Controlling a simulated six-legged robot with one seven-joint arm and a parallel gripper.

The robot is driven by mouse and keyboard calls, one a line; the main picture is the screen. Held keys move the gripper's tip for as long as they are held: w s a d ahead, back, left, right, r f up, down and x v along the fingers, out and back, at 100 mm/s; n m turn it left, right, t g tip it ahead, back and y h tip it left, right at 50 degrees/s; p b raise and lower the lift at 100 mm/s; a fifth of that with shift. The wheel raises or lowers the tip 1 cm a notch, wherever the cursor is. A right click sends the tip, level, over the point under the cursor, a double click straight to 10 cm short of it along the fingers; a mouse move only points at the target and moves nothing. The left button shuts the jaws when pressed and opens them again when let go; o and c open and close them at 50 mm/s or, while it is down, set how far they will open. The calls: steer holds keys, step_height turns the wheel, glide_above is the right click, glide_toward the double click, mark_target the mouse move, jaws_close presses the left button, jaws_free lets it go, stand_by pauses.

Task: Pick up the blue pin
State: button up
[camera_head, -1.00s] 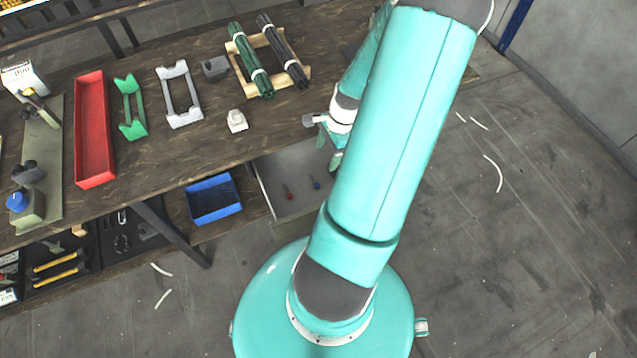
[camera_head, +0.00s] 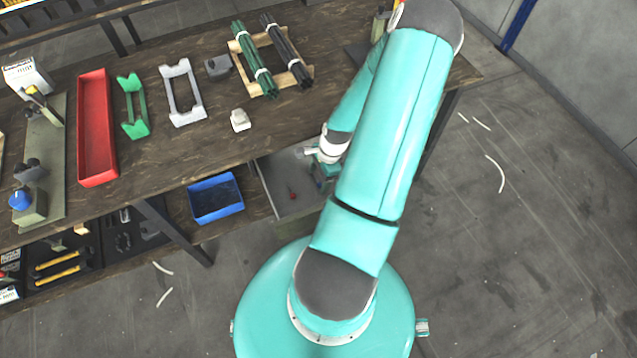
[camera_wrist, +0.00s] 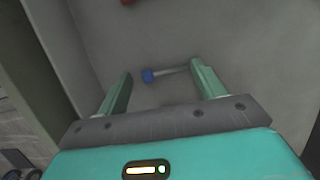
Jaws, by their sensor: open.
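The blue pin lies on the grey floor of the open drawer (camera_head: 275,184). In the wrist view the blue pin (camera_wrist: 148,76) shows a round blue head and a thin grey shank pointing right. My gripper (camera_wrist: 163,82) is open, with its two green fingers on either side of the pin, the head near the left finger and the shank end near the right finger. I cannot tell how far above the drawer floor the fingertips are. In the head view my arm hides the blue pin and most of the gripper. A red pin (camera_head: 292,196) lies in the drawer to the left.
Drawer walls stand close around my gripper. The wooden workbench (camera_head: 160,150) above holds a red tray (camera_head: 96,130), green and grey cradles, and bundled rods (camera_head: 255,62). A blue bin (camera_head: 215,198) sits left of the drawer.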

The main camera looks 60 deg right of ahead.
steer(key=c, duration=0.8)
steer(key=shift+c, duration=0.2)
steer(key=shift+r, duration=0.2)
